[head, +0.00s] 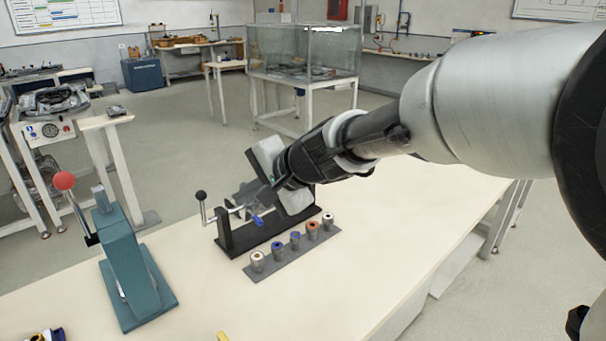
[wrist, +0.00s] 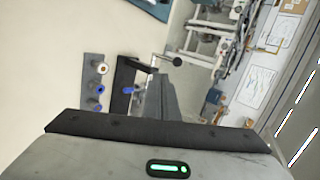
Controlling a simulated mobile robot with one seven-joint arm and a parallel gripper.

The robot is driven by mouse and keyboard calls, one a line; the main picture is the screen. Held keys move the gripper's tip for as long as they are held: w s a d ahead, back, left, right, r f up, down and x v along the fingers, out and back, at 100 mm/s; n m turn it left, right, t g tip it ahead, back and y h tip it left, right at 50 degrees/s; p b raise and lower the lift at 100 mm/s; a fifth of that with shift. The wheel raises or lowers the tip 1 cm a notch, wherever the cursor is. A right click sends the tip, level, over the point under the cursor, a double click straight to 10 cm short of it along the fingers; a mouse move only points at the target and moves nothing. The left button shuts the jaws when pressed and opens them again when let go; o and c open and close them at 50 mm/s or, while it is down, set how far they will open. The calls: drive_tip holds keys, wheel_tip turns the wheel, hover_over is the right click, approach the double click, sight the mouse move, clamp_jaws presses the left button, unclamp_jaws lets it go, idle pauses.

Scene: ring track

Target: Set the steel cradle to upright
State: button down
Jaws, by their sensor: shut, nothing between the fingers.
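The steel cradle (head: 243,197) sits in a black stand (head: 268,232) on the bench. It is grey and partly hidden behind my gripper, so I cannot tell its exact tilt. In the wrist view the cradle (wrist: 160,98) shows as a grey body beside the black stand. A crank with a black ball knob (head: 201,196) stands at the stand's left end, and a blue part (head: 257,221) shows on its front. My gripper (head: 258,186) is shut and empty, close to the cradle; its fingertips are hard to make out, so I cannot tell whether they touch it.
A grey strip (head: 268,271) with several coloured-ringed pieces lies in front of the stand. A teal lever press (head: 131,268) with a red knob stands to the left. The bench's right side (head: 400,235) is clear. A glass case (head: 303,55) stands behind.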

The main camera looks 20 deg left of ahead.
drive_tip(key=b, duration=0.1)
approach(203, 202)
wheel_tip(203, 202, down, 3)
drive_tip(key=d, duration=0.1)
drive_tip(key=shift+w+a+p, duration=0.2)
drive_tip(key=shift+a+p, duration=0.15)
drive_tip(key=shift+a, duration=0.7)
drive_tip(key=shift+w+a+p, duration=0.15)
drive_tip(key=shift+a+p, duration=0.15)
drive_tip(key=shift+a, duration=0.8)
drive_tip(key=shift+r, duration=0.2)
